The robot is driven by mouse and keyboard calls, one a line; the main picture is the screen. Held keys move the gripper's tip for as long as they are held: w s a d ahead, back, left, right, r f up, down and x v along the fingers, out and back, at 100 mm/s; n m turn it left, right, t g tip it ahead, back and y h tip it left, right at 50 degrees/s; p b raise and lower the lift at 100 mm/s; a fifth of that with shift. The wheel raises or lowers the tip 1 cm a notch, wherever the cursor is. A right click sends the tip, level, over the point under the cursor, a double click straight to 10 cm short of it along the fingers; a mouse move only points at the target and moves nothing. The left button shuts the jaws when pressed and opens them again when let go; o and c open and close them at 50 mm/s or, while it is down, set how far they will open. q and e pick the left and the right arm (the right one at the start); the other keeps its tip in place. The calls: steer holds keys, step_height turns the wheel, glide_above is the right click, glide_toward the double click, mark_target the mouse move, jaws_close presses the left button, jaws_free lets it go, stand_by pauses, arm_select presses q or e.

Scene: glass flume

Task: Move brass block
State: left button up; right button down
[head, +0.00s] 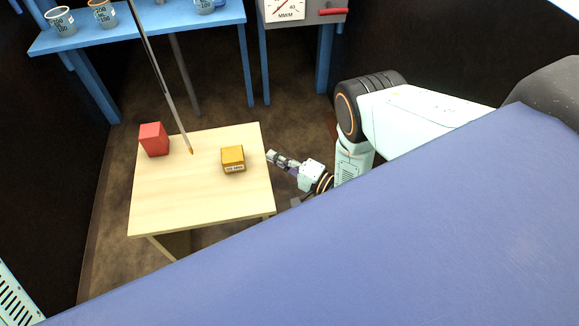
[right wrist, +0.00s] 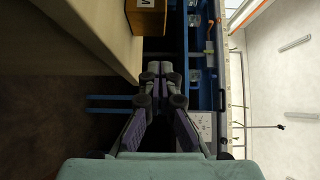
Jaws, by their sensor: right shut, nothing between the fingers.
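The brass block (head: 233,158) is a golden cube with a pale label on its front. It sits on the light wooden table (head: 190,205), right of the middle and near the right edge. In the right wrist view the block (right wrist: 147,17) shows at the top, partly cut off by the frame. My right gripper (head: 271,154) is shut and empty, just off the table's right edge, apart from the block and to its right. Its closed fingers (right wrist: 160,68) also show in the right wrist view. My left gripper is not in view.
A red block (head: 153,139) stands at the table's far left corner. A thin rod (head: 165,85) slants down to the tabletop between the blocks. Behind stands a blue bench (head: 150,32) with beakers, and a gauge (head: 284,10) is at the top. The table's front is clear.

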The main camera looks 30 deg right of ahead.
mark_target(234, 159)
steer(key=w+a, duration=0.2)
steer(key=a, duration=0.1)
steer(key=shift+w+a+f+b, duration=0.1)
steer(key=shift+w+a+b, duration=0.05)
steer(key=shift+w+b, duration=0.2)
steer(key=shift+w+a, duration=0.15)
steer(key=shift+a, duration=0.6)
